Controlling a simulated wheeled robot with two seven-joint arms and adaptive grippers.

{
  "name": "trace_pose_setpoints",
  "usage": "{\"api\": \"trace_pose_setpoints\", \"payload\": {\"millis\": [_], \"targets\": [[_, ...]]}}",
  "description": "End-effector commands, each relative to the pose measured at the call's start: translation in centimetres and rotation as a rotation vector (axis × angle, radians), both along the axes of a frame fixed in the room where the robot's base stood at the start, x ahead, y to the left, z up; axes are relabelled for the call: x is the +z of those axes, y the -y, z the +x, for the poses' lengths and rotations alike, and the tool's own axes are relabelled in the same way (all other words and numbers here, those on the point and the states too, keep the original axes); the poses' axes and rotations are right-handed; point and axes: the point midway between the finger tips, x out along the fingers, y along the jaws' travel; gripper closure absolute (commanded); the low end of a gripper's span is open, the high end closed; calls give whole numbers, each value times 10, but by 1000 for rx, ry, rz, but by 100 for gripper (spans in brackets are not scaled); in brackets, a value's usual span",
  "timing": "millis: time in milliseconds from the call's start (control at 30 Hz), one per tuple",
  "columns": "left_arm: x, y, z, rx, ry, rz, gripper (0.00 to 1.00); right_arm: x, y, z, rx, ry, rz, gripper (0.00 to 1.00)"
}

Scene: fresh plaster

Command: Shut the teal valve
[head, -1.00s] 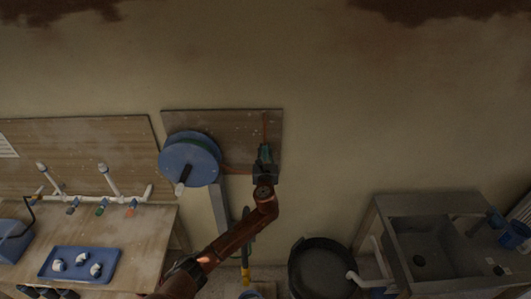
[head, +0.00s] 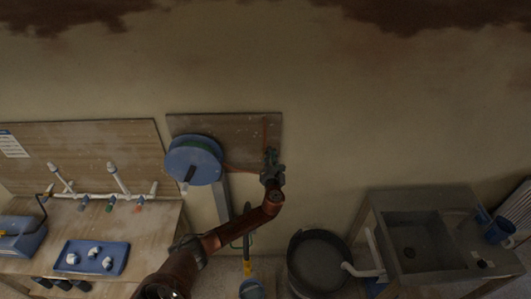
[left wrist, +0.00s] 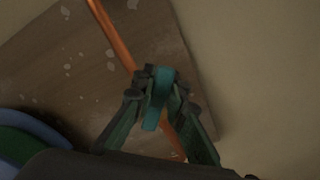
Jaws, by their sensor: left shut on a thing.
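The teal valve handle (left wrist: 160,98) shows in the left wrist view as a short lever in front of a copper pipe (left wrist: 112,35). The pipe runs across a wooden board on the wall. My left gripper (left wrist: 157,90) is shut on the handle, with one finger on each side of it. In the head view my left gripper (head: 271,158) is at the lower right part of the wall board (head: 235,127), and it hides most of the valve. My right gripper is not in view.
A blue reel (head: 193,162) sits just left of the gripper. A bench (head: 150,222) with a pipe manifold and a blue tray (head: 68,268) is at left. A dark tub (head: 318,262) and a metal sink (head: 412,232) are at right. Bare wall lies right of the board.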

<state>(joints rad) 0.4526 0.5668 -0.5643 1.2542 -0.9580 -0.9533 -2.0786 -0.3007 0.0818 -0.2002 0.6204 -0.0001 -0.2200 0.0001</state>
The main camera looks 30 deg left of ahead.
Motion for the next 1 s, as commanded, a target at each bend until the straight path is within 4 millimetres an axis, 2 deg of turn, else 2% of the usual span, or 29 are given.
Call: {"api": "trace_pose_setpoints", "payload": {"millis": [167,400,533,867,1000], "targets": [[-6,2,1,-2,-40,59,100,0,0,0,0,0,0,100],[-21,9,5,-1,-256,411,100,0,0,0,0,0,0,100],[-27,12,6,-1,-342,548,100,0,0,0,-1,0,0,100],[-30,13,7,-2,-371,595,100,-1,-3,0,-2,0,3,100],[-35,14,7,-3,-432,696,100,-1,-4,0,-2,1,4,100]]}}
